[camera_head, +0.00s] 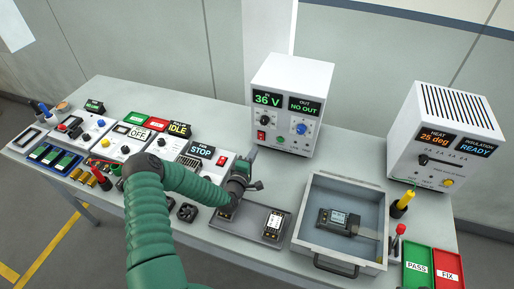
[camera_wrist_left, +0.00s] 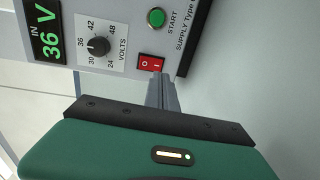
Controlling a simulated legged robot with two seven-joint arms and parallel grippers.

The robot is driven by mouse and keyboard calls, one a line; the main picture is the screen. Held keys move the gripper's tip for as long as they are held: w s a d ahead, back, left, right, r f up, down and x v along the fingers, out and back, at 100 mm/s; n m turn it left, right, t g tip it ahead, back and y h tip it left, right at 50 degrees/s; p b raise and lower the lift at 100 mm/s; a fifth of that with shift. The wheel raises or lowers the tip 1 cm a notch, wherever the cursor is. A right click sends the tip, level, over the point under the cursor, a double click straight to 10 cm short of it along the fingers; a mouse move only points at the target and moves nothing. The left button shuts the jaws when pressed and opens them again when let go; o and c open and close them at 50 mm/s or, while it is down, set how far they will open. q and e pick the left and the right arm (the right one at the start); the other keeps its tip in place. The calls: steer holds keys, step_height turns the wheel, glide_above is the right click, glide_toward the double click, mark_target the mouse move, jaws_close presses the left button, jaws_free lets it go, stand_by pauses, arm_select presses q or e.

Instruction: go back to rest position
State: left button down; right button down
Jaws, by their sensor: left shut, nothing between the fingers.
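My left arm comes in from the bottom, and my left gripper (camera_head: 251,154) is in front of the white power supply (camera_head: 291,80). In the left wrist view the closed fingers (camera_wrist_left: 161,88) show end-on, just beside the red rocker switch (camera_wrist_left: 150,63). I cannot tell whether they touch it. Nothing is between the fingers. The supply display (camera_wrist_left: 46,36) reads 36 V, and its output display (camera_head: 302,104) reads NO OUT. The green start button (camera_wrist_left: 156,17) is above the switch in the wrist view. My right gripper is not in view.
A grey tray (camera_head: 262,250) with small devices lies below the gripper. A grey open box (camera_head: 312,226) holds a device. A white heat tester (camera_head: 461,125) stands right, with PASS (camera_head: 416,268) and FIX (camera_head: 447,270) bins before it. Several control panels fill the left side.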

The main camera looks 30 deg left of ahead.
arm_select(q)
steer(key=shift+v, duration=1.05)
